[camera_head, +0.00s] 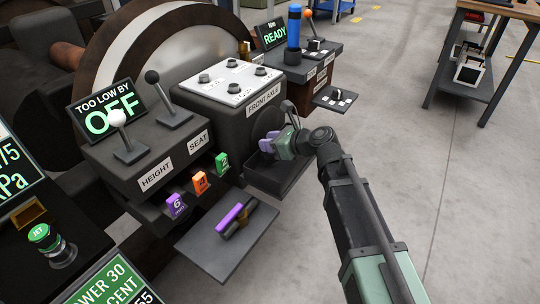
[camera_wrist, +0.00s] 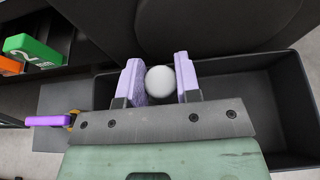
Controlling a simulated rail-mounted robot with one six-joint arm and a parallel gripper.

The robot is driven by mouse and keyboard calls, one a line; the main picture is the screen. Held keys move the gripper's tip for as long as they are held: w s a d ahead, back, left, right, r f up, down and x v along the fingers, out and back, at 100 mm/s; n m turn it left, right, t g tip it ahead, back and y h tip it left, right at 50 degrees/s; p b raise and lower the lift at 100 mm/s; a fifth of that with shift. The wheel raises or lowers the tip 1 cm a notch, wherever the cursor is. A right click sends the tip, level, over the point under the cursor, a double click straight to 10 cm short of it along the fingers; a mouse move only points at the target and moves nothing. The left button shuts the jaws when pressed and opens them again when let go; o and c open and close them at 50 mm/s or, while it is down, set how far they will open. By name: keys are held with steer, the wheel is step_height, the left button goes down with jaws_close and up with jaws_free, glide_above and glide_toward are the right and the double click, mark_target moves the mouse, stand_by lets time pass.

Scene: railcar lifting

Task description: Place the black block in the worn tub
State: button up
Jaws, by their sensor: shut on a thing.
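My gripper (camera_head: 268,143) has its pale purple fingers around a whitish ball (camera_wrist: 161,81), which shows between the two pads in the wrist view. The ball is hidden in the head view. A dark open-topped tub (camera_head: 262,188) is below the gripper, under the front axle panel. Its dark rim and walls (camera_wrist: 285,108) fill much of the wrist view. I cannot tell how worn it is. I cannot pick out a plain black block. A dark bar with yellow parts (camera_head: 238,229) lies beside a purple bar (camera_head: 229,217) on the grey shelf.
Numbered purple, orange and green tags (camera_head: 201,182) stand on a ledge left of the tub. The height and seat lever console (camera_head: 150,150) and the front axle panel (camera_head: 235,85) rise behind. A small dark shelf (camera_head: 334,99) juts out to the right.

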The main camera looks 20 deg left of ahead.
steer(key=shift+f, duration=0.95)
steer(key=shift+r, duration=0.3)
steer(key=shift+f, duration=0.1)
steer(key=o, duration=0.5)
steer(key=shift+f, duration=0.1)
steer(key=o, duration=0.5)
